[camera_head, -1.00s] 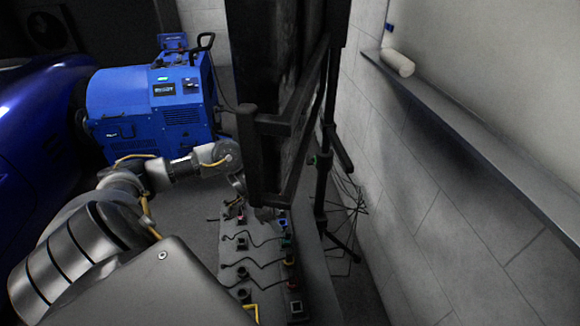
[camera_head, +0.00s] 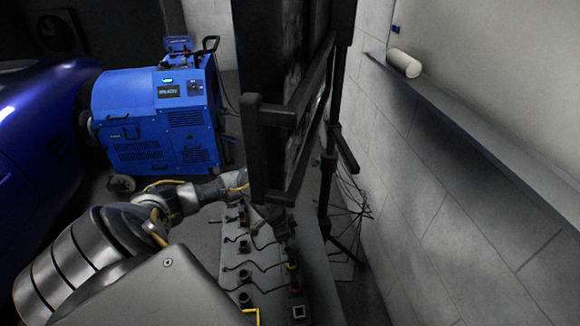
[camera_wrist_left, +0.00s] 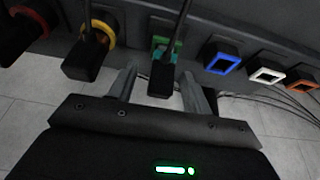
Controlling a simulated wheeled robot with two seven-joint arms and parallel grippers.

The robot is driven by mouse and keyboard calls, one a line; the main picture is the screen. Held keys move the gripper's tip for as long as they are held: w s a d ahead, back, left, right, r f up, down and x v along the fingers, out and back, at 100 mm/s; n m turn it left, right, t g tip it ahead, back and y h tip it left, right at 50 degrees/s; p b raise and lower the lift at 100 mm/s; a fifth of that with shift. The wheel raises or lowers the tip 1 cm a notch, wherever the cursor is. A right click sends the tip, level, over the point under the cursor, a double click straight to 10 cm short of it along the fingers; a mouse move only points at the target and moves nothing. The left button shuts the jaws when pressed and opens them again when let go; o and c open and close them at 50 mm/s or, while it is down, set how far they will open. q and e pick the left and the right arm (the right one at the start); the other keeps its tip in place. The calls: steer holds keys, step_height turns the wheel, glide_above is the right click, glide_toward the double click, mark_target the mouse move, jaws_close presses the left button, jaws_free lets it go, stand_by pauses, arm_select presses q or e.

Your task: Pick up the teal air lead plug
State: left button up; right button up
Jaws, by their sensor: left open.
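The teal air lead plug (camera_wrist_left: 162,78) is in the left wrist view, a black body with teal at its upper end, seated at a green-rimmed socket (camera_wrist_left: 158,42) with a dark lead rising from it. My left gripper (camera_wrist_left: 158,88) is open, with one finger on each side of the plug; I cannot tell whether either touches it. My right gripper is not in view.
Beside the plug are a yellow-ringed plug (camera_wrist_left: 88,52) and empty blue (camera_wrist_left: 222,62), white (camera_wrist_left: 267,75) and orange (camera_wrist_left: 301,84) sockets. A dark upright frame (camera_head: 268,150) stands over the strip's far end. A black stand (camera_head: 327,190) and loose cables are to the right.

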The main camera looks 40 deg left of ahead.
arm_select(q)
steer(key=shift+w+f, duration=0.1)
jaws_close()
stand_by(0.3)
